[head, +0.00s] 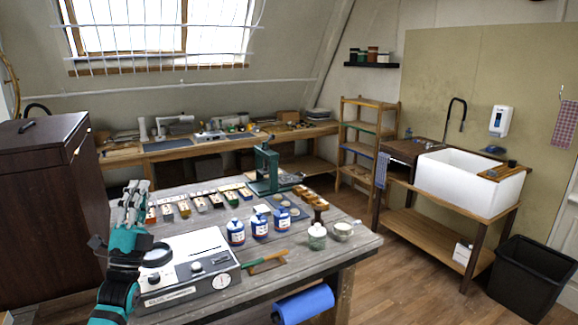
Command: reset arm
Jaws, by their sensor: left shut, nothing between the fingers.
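My left arm comes in at the lower left, teal and dark. Its gripper (133,190) points up, shut and empty, above the left end of the grey worktable (345,243). A white and grey device with dials (187,272) sits on the table just right of the arm, and the arm covers part of its left side. My right gripper is not in view.
A dark brown cabinet (45,205) stands close left of the arm. Blue-and-white bottles (259,226), a glass jar (317,236), a cup (343,231) and a green press (267,170) stand on the table. A blue roll (303,303) is at its front edge.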

